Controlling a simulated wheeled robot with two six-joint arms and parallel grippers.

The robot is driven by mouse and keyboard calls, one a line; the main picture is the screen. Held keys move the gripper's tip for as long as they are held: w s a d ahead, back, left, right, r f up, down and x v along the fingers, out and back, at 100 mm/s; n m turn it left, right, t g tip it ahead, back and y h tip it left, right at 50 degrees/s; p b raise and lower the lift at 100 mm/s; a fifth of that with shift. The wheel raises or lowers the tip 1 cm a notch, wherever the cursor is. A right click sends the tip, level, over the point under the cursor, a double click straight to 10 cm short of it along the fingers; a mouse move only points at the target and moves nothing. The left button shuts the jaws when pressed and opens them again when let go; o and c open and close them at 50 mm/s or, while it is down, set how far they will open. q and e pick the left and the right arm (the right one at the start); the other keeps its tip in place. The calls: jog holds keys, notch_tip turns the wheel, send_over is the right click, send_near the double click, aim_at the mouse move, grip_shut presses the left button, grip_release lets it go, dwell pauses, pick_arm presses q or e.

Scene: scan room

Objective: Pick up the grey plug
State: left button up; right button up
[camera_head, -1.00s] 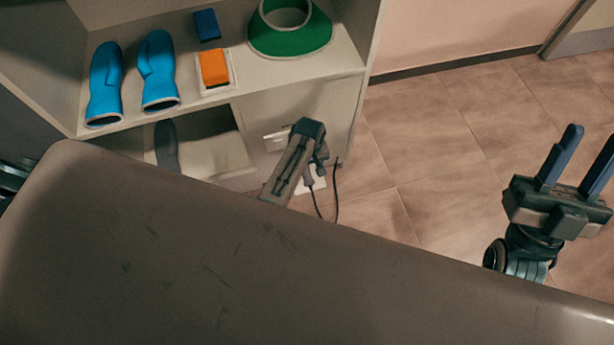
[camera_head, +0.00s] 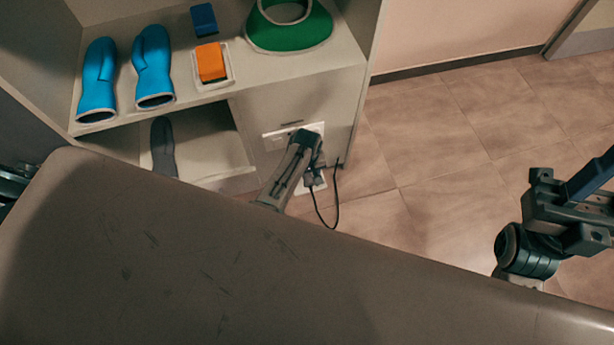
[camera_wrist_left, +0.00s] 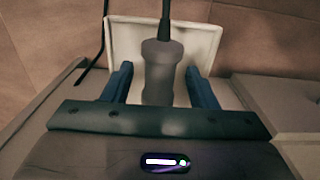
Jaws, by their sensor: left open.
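The grey plug (camera_wrist_left: 158,75) stands between the two blue fingers of my left gripper (camera_wrist_left: 159,88) in the left wrist view, with a gap on either side. A dark cord runs up from its end. A white plate or tray (camera_wrist_left: 200,40) lies behind it. In the head view my left gripper (camera_head: 312,152) is at the cabinet's lower front, open, and the plug (camera_head: 316,178) shows partly beside it, with its black cord looping to the right. My right gripper (camera_head: 590,185) is at the right edge, partly cut off.
A large grey-brown surface (camera_head: 180,260) fills the foreground and hides part of my left arm. The cabinet shelf (camera_head: 280,70) holds blue gloves (camera_head: 155,65), an orange block (camera_head: 211,62), a blue block (camera_head: 204,20) and a green collar (camera_head: 290,32). Tiled floor (camera_head: 450,130) is clear at right.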

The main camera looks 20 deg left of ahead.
pick_arm(q)
grip_shut()
jog(key=shift+r, duration=0.1)
